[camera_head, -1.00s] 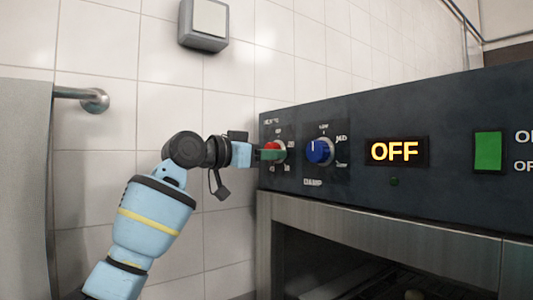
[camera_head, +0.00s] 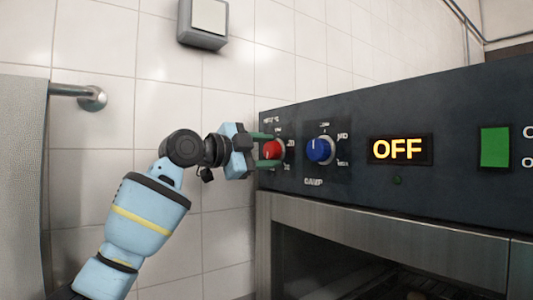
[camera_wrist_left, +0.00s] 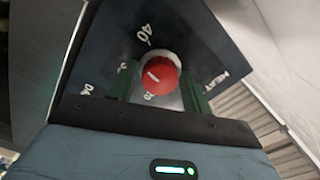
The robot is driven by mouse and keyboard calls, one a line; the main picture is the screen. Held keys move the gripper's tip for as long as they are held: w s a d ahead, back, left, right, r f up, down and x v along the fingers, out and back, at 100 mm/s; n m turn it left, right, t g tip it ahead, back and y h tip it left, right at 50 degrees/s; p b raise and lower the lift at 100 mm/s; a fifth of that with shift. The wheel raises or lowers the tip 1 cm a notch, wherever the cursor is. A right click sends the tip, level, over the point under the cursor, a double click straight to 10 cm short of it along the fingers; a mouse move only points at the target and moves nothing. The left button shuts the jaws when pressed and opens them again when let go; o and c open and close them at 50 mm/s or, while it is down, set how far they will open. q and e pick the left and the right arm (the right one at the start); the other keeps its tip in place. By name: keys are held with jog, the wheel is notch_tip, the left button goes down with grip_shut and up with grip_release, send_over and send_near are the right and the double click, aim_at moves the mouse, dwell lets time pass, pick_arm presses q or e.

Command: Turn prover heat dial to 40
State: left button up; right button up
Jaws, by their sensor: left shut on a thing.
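The red heat dial (camera_head: 274,149) is at the left end of the dark control panel. My left gripper (camera_head: 270,150) is at it, with one green finger above the dial and one below. In the left wrist view the red dial (camera_wrist_left: 158,77) sits between the two green fingers, and the gripper is shut on it. A short white mark on the dial points toward the left of that view. The printed "40" label (camera_wrist_left: 146,34) is above the dial and slightly left; other labels are blurred or partly hidden. My right gripper is not in view.
A blue dial (camera_head: 319,150) is just right of the red one. Further right are a lit display (camera_head: 398,149) reading OFF and a green switch (camera_head: 494,147). A tiled wall is behind my arm, with a grey wall box (camera_head: 204,22) above.

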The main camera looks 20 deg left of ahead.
pick_arm(q)
jog(key=shift+m, duration=2.3)
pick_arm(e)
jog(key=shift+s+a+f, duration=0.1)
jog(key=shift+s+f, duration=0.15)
pick_arm(q)
jog(key=o, duration=0.7)
jog(key=shift+p+v, duration=0.35)
jog(key=shift+v, duration=3.4)
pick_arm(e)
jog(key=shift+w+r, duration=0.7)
